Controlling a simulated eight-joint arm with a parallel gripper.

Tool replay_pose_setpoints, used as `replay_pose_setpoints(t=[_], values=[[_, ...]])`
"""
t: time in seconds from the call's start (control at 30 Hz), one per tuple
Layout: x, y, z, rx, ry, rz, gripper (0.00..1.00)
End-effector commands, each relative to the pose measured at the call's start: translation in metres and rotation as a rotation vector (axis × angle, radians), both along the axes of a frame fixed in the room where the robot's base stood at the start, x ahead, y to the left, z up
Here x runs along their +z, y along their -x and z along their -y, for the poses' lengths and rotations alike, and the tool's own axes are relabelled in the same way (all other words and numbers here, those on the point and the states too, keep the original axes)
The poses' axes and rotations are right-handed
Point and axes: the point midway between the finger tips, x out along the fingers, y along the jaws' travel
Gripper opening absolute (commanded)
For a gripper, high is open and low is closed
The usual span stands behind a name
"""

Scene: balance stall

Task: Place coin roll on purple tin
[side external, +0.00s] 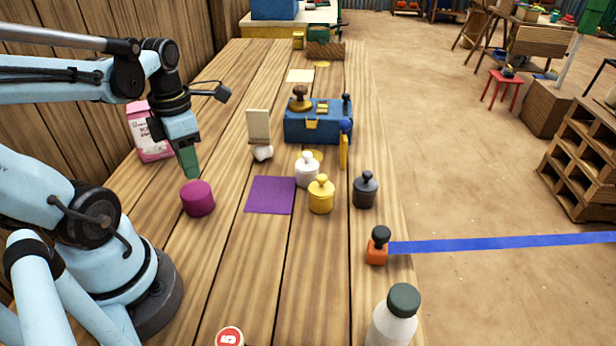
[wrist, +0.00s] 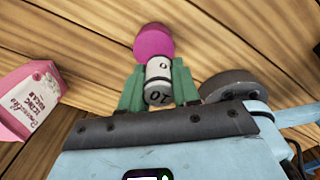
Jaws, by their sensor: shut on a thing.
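The purple tin (side external: 198,198) is a short round magenta cylinder standing on the wooden table, left of a flat purple square. It also shows in the wrist view (wrist: 153,40), just beyond my fingertips. My gripper (side external: 191,168) points down above the tin in the side view. In the wrist view, its green fingers (wrist: 158,85) are shut on the coin roll (wrist: 158,80), a pale grey-white cylinder with dark digits. The coin roll is not distinct in the side view. The far end of the roll overlaps the tin's edge in the wrist view; whether they touch cannot be told.
A pink sugar bag (side external: 150,131) stands behind my gripper. Right of the tin are a flat purple square (side external: 270,195) and white (side external: 307,172), yellow (side external: 321,196) and dark (side external: 366,190) weights. A blue box (side external: 318,125) stands farther back. A bottle (side external: 392,322) is at the front.

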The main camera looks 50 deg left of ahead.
Motion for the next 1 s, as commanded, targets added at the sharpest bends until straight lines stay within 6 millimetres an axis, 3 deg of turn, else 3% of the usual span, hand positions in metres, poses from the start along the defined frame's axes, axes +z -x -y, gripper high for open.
replay_pose_setpoints(t=[0.27,0.6,1.0], values=[[-0.011,0.001,-0.011,-0.001,0.000,0.000,0.00],[-0.041,0.001,-0.010,-0.001,0.000,0.001,0.00],[-0.046,0.001,-0.010,0.000,0.000,0.001,0.00]])
